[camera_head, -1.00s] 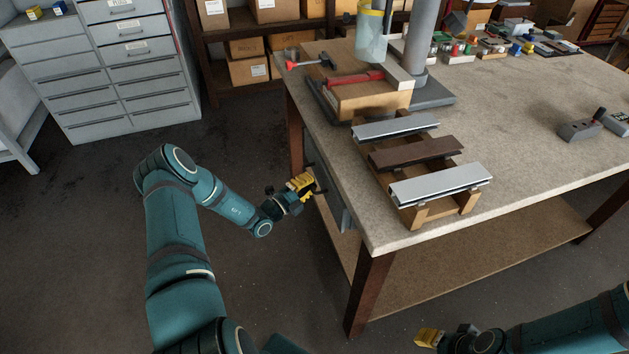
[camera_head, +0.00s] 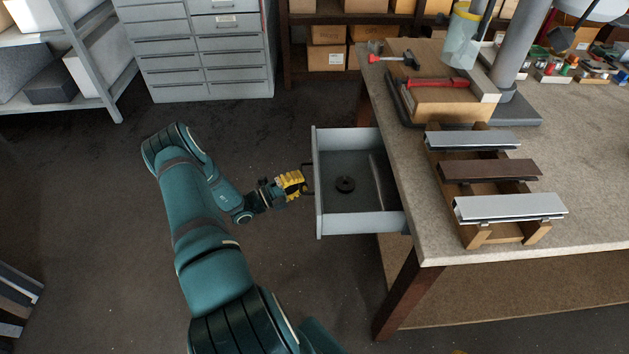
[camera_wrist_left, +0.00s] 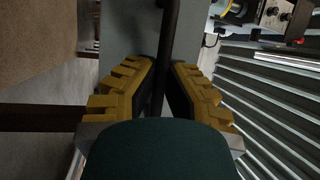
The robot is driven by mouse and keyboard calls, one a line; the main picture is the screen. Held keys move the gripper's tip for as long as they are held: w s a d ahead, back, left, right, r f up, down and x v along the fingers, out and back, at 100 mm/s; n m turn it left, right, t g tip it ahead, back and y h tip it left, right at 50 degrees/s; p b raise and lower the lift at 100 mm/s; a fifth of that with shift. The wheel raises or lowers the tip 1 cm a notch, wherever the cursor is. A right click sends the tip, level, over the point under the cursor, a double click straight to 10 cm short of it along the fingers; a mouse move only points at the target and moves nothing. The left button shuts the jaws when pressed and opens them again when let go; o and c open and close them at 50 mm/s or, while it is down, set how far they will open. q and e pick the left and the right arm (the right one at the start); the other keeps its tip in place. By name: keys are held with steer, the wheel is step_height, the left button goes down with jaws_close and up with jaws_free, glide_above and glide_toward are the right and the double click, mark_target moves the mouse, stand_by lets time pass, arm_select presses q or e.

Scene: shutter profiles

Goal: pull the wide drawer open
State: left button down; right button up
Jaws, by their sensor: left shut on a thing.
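The wide drawer (camera_head: 336,226) is a grey box under the left side of the workbench. It stands well out from the bench, and its inside shows from above. A dark round object (camera_head: 345,184) and a long thin pale piece (camera_head: 377,180) lie in it. My left gripper (camera_head: 303,182) is at the drawer's front, its yellow fingers shut on the dark bar handle (camera_head: 309,178). In the left wrist view the handle (camera_wrist_left: 168,50) runs between the yellow fingers (camera_wrist_left: 163,88), in front of the grey drawer front (camera_wrist_left: 130,35). My right gripper is out of view.
The workbench (camera_head: 400,165) carries a wooden rack (camera_head: 480,232) with three shutter profiles and a red-handled tool (camera_head: 436,83) on a wooden block. A grey drawer cabinet (camera_head: 200,50) stands behind.

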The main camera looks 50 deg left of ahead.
arm_select(q)
steer(key=shift+s+a+r, duration=0.1)
steer(key=shift+s+a, duration=0.15)
steer(key=shift+a, duration=0.15)
steer(key=c, duration=1)
jaws_free()
steer(key=v, duration=1.2)
steer(key=shift+d, duration=0.1)
steer(key=shift+s, duration=0.1)
